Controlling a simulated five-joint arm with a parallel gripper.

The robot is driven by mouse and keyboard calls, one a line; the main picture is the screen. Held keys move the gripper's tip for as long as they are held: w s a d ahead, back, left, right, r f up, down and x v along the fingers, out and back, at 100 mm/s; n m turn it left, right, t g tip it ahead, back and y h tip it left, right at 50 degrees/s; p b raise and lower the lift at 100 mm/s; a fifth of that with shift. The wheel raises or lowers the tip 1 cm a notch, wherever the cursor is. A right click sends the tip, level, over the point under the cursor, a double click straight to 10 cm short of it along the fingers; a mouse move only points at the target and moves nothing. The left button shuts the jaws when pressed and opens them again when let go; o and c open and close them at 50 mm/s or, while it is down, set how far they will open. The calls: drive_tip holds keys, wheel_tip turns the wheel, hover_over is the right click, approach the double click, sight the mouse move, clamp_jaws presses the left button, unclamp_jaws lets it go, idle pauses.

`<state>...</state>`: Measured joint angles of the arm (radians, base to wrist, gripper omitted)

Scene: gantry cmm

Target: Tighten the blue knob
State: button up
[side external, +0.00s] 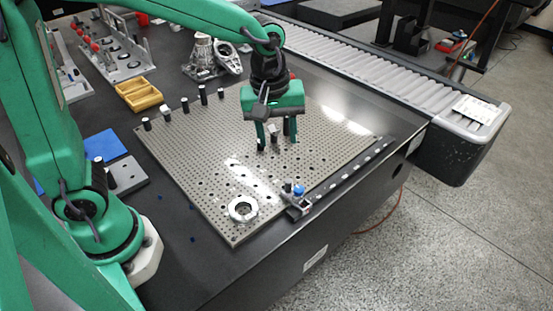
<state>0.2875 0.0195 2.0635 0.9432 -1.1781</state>
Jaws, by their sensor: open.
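The blue knob (298,190) sits on top of a small dark clamp-like fixture (297,207) at the front right edge of the perforated plate. My gripper (276,141) is green with two fingers pointing down. It is open over the middle of the plate, behind the knob in the picture and apart from it. A small light block and a dark post show around the fingertips; I cannot tell whether the fingers touch them.
The grey perforated plate (200,170) covers much of the dark table. A white ring-shaped part (243,209) lies left of the knob. Several black posts (185,105) line the plate's back left edge. A yellow tray (138,94) stands behind. A roller conveyor (370,65) runs along the right.

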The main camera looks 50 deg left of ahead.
sight(299, 188)
drive_tip(key=w+d+f+n, duration=0.1)
drive_tip(key=d+f+n+g, duration=0.1)
drive_tip(key=d+f, duration=0.1)
drive_tip(key=w+d+f+n, duration=0.1)
drive_tip(key=f, duration=0.1)
drive_tip(key=shift+w+d, duration=0.25)
drive_tip(key=shift+w, duration=0.05)
drive_tip(key=shift+f, duration=3.9)
drive_tip(key=shift+c, duration=0.3)
clamp_jaws()
